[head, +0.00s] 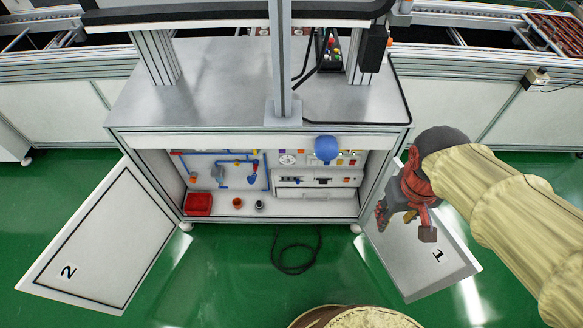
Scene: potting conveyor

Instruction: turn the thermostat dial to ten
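A small round white dial with dark marks (287,159) is on the back panel inside the open cabinet, left of a blue rounded object (326,149). It looks like the thermostat dial, but I cannot be sure. Its numbers and setting are too small to read. My gripper (405,223), red and dark, is outside the cabinet at the right, in front of the open door marked 1 (438,275). Its fingers are spread apart with nothing seen between them. It is well apart from the dial.
The door marked 2 (85,240) also stands open at the left. Inside are blue pipes (220,157), a red bin (198,204), two small cups and a white drawer unit (316,192). A black cable (296,262) lies on the green floor. The metal worktop (215,95) overhangs the opening.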

